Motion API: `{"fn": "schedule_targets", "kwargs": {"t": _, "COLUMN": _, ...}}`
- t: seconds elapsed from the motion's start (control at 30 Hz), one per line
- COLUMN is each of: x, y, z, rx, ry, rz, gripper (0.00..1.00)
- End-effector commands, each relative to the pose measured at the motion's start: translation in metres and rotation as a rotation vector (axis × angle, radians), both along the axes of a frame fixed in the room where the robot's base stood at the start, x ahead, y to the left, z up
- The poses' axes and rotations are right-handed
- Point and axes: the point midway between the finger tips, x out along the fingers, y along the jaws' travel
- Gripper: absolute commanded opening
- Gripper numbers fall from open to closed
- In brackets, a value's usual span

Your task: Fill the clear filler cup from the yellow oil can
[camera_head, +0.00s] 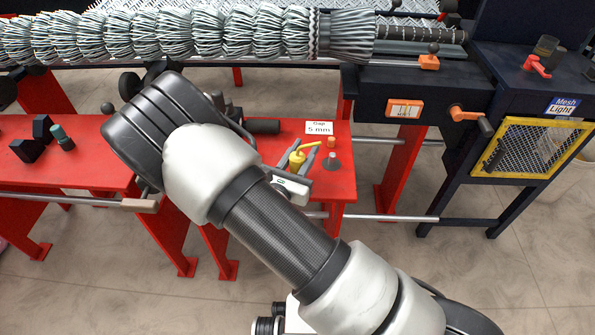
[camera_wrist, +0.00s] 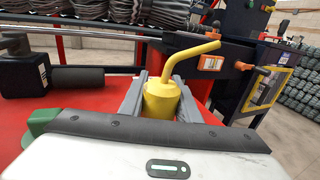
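The yellow oil can (camera_head: 297,159) is upright at the red table's right part, its bent spout pointing right. It also shows in the wrist view (camera_wrist: 162,101). My gripper (camera_head: 301,153) has one grey finger on each side of the can. The fingers lie close to its body, but I cannot tell whether they press on it. The can hides their inner faces in the wrist view (camera_wrist: 162,92). A small pale cylinder on a dark round base (camera_head: 331,162) stands right of the can. I cannot tell whether it is the clear filler cup.
A small orange piece (camera_head: 331,141) and a "Gap 5 mm" sign (camera_head: 319,128) are behind the can. The red table (camera_head: 340,185) is bare at its right front. The dark machine (camera_head: 430,80) with a mesh roll (camera_head: 200,35) stands behind. A teal-topped item (camera_head: 62,137) is at left.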

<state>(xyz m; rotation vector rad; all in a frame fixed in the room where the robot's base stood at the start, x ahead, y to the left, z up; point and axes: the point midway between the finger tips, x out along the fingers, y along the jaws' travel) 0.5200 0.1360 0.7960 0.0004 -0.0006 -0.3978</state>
Motion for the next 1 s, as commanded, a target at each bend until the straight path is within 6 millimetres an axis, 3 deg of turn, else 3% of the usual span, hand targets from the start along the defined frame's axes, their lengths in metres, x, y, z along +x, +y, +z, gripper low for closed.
{"fn": "schedule_targets", "kwargs": {"t": 0.3, "x": 0.000, "y": 0.000, "z": 0.006, "rx": 0.001, "ry": 0.000, "rz": 0.000, "gripper": 0.03}}
{"fn": "schedule_targets", "kwargs": {"t": 0.7, "x": 0.000, "y": 0.000, "z": 0.080, "rx": 0.003, "ry": -0.001, "rz": 0.000, "gripper": 0.03}}
{"fn": "schedule_targets", "kwargs": {"t": 1.0, "x": 0.000, "y": 0.000, "z": 0.100, "rx": 0.000, "ry": 0.000, "rz": 0.000, "gripper": 0.03}}
